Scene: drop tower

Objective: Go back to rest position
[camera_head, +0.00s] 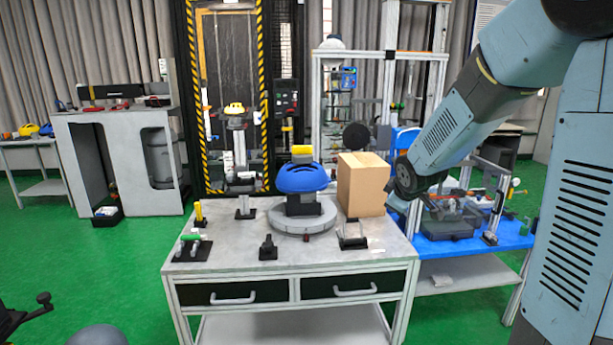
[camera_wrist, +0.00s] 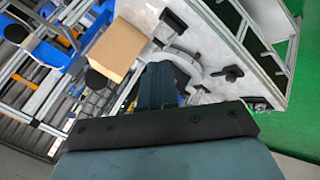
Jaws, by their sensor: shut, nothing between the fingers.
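My gripper (camera_wrist: 160,88) shows in the wrist view as two dark fingers shut together with nothing between them. In the head view my arm comes in from the upper right and its end is near the right side of a cardboard box (camera_head: 363,184); the fingertips are not clear there. The box stands on a grey table (camera_head: 220,245) and also shows in the wrist view (camera_wrist: 117,48), up and left of the fingers. A blue helmet (camera_head: 303,178) sits on a round grey base left of the box.
A yellow-black striped drop tower (camera_head: 197,120) stands behind the table. A blue-topped bench (camera_head: 450,252) with tools is at the right. Small fixtures, including a black one (camera_head: 268,248), stand on the table. Green floor (camera_head: 110,260) is open at the left.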

